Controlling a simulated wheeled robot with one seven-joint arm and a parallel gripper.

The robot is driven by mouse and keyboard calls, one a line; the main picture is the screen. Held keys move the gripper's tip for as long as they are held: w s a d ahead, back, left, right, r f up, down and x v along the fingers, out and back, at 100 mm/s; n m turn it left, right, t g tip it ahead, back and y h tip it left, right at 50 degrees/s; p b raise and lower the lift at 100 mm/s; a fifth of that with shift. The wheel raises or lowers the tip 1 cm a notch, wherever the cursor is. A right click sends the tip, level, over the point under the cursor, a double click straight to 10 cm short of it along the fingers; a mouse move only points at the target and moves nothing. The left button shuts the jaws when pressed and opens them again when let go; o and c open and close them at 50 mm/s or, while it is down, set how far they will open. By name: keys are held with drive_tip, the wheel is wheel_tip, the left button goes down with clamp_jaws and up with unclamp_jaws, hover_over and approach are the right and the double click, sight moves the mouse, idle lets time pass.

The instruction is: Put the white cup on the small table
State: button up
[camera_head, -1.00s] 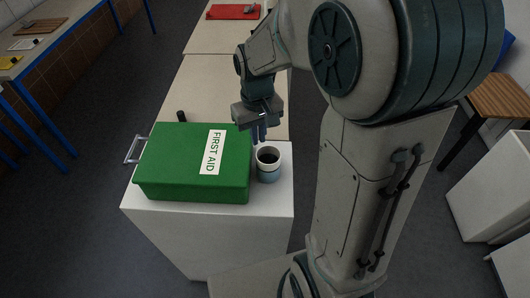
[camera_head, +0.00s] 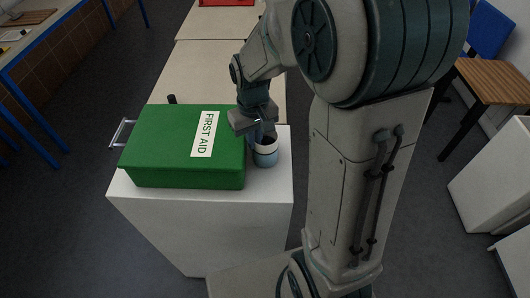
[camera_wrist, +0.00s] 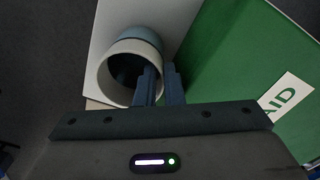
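The cup (camera_head: 266,155), white above and pale blue below, stands upright on a white block-shaped stand (camera_head: 205,230), right beside the green first-aid box. In the wrist view the cup (camera_wrist: 128,70) shows its pale rim and dark inside. My gripper (camera_head: 258,137) is down at the cup. In the wrist view my gripper's two fingers (camera_wrist: 161,85) are close together with a narrow gap. One overlaps the cup's opening and the other is outside its rim, by the box. Whether they press the wall is unclear. A small wooden-topped table (camera_head: 497,88) is at the right.
The green first-aid box (camera_head: 170,145) fills most of the stand's left side. A long pale table (camera_head: 205,70) lies behind. White boxy furniture (camera_head: 500,175) stands at the right. Dark floor is open between.

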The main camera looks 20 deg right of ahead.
sight(256, 162)
wheel_tip(256, 162, down, 4)
drive_tip(key=b, duration=0.2)
drive_tip(key=shift+f+b, duration=0.25)
drive_tip(key=shift+b, duration=0.15)
clamp_jaws()
drive_tip(key=shift+r, duration=0.1)
